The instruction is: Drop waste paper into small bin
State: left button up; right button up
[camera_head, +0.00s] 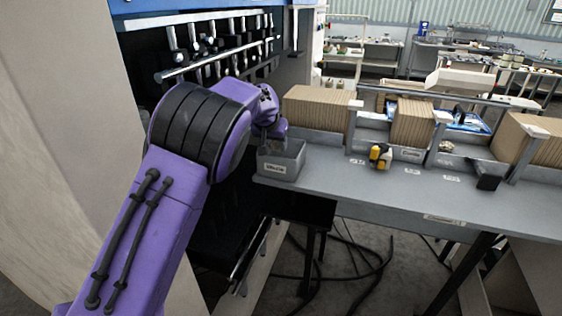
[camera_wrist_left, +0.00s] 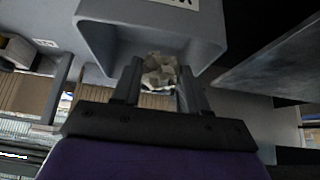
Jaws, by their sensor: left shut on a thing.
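The small grey bin (camera_head: 282,166), with a white label on its front, stands at the left end of the grey bench. My left gripper (camera_head: 274,143) is over the bin's opening, its fingers mostly hidden by the purple wrist. In the left wrist view the gripper (camera_wrist_left: 160,84) is shut on a crumpled pale waste paper (camera_wrist_left: 158,70). The bin (camera_wrist_left: 98,34) is just beyond the fingertips, and the paper overlaps its open mouth. I cannot tell how far the paper is below the rim. My right gripper is not in view.
The bench (camera_head: 345,187) holds stacked brown cardboard (camera_head: 318,108), a yellow-and-black tool (camera_head: 380,156) and a dark hammer-like tool (camera_head: 487,176). A machine with a rack of metal bars (camera_head: 215,50) stands close on the left. Cables (camera_head: 345,262) lie on the floor.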

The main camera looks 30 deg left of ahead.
pick_arm(q)
jog(key=shift+s+d+r, duration=0.1)
jog(key=o, duration=1.1)
jog(key=shift+s+r, duration=0.1)
jog(key=b+v, duration=0.3)
jog(key=v, duration=0.7)
jog(key=shift+r, duration=0.1)
